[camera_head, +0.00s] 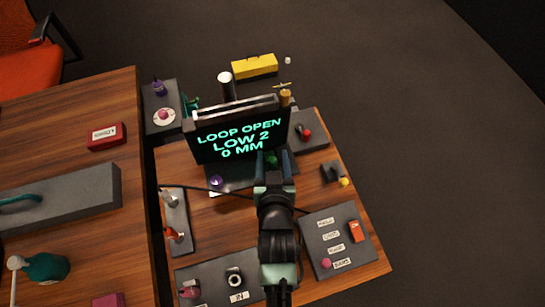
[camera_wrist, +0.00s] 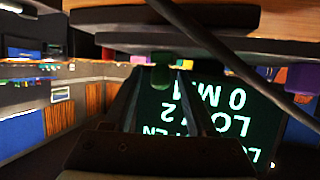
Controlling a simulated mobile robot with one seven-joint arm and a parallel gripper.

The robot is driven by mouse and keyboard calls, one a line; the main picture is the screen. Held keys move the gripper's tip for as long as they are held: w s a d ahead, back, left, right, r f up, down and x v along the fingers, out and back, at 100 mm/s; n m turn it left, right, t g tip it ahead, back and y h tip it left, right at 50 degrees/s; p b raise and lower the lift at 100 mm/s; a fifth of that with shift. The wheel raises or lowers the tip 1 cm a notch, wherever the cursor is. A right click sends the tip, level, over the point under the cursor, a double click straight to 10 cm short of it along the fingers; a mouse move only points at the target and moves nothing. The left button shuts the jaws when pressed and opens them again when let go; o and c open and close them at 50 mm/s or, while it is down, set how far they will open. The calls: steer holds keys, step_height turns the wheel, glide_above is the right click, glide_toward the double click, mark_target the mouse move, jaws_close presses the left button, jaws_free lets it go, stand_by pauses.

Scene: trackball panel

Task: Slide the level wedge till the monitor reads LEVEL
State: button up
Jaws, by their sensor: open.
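The monitor (camera_head: 238,133) stands at the back of the small wooden table, and its dark screen reads "LOOP OPEN", "LOW 2", "0 MM" in green letters. It shows upside down in the wrist view (camera_wrist: 215,120). My gripper (camera_head: 273,160) is open in front of the right part of the screen, low near the monitor's dark base. A small green piece (camera_wrist: 161,74) lies between the fingertips in the wrist view; it looks like the level wedge, though its shape is mostly hidden. I cannot tell whether the fingers touch it.
A purple knob (camera_head: 216,182) sits on the base to the left. A thin dark cable or rod crosses the table by my gripper. A panel with labels and a red switch (camera_head: 355,231) is at the front right, and a lever panel (camera_head: 176,222) at the left. Bare wood lies between.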

jaws_close()
stand_by(1.4)
